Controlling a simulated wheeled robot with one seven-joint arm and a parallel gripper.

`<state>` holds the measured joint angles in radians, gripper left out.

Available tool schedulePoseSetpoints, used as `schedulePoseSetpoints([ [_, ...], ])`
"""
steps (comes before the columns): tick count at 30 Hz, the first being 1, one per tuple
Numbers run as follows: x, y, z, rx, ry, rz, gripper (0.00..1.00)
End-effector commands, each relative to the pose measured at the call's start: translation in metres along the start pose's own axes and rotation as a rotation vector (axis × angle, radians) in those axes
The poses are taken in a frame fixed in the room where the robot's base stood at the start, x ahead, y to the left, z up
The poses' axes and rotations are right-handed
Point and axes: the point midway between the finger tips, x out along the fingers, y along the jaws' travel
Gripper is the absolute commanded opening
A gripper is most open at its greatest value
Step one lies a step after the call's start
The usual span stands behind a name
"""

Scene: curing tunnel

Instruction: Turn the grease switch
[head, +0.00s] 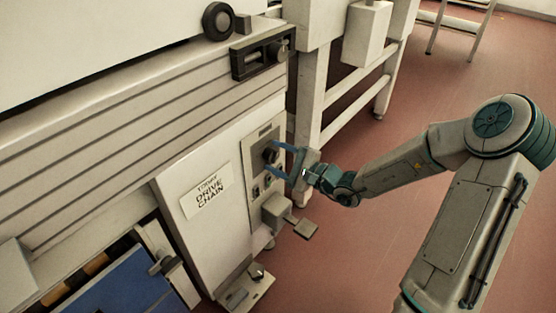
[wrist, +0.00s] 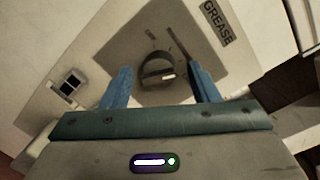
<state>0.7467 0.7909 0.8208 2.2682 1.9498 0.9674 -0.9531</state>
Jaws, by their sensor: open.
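The grease switch (wrist: 156,70) is a dark round knob on a grey plate, below a label reading GREASE (wrist: 216,22) in the wrist view. In the head view the knob (head: 270,155) sits on the narrow panel at the right end of the machine. My gripper (head: 282,162) is open, its two blue fingers pointing at the panel. In the wrist view the fingers (wrist: 158,84) stand either side of the knob, with a gap on each side. I cannot tell whether the fingertips reach past the knob's face.
A small rocker switch (wrist: 71,83) is on the same panel. A sign reading "TODAY DRIVE CHAIN" (head: 207,193) is to the left. A grey box with a ledge (head: 287,214) juts out below the panel. Red floor (head: 350,260) lies open to the right.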

Motion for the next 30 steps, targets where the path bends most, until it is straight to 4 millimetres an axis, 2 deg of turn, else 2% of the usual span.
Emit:
schedulePoseSetpoints([
  [6, 0.0003, -0.0002, 0.0002, 0.000, 0.000, 0.000, 0.55],
  [7, 0.0003, -0.0002, 0.0002, 0.000, 0.000, 0.000, 0.49],
  [11, 0.0002, -0.0002, 0.0002, 0.000, 0.000, 0.000, 0.13],
  [12, 0.0001, -0.0003, 0.0001, 0.000, 0.000, -0.001, 0.11],
  [23, 0.0000, -0.0029, 0.0011, 0.050, -0.003, -0.007, 0.12],
  [30, 0.0000, -0.0044, 0.0022, 0.201, -0.011, -0.018, 0.12],
])
